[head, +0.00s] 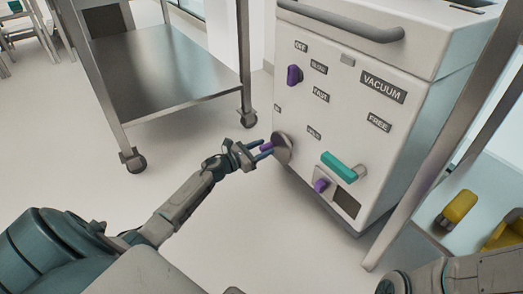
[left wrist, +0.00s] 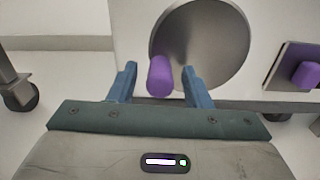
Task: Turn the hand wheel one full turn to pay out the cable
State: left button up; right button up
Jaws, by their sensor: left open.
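The hand wheel (head: 284,150) is a round grey metal disc low on the front of a white machine, with a purple handle (head: 267,146) sticking out. In the left wrist view the wheel (left wrist: 222,48) fills the upper middle, and its purple handle (left wrist: 160,76) stands between my two blue fingers. My left gripper (head: 262,151) is open around the handle, with a gap visible on each side; it also shows in the left wrist view (left wrist: 160,70). My right gripper is not in view. No cable can be made out.
The white machine (head: 350,100) carries a purple knob (head: 294,75), a teal handle (head: 343,166) and a small purple-knobbed switch (head: 321,185) right of the wheel. A metal wheeled cart (head: 160,75) stands at the back left. The floor between is clear. Yellow items (head: 459,206) lie at right.

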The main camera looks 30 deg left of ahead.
pick_arm(q)
grip_shut()
jog(key=shift+f+n, duration=0.1)
jog(key=shift+n, duration=0.2)
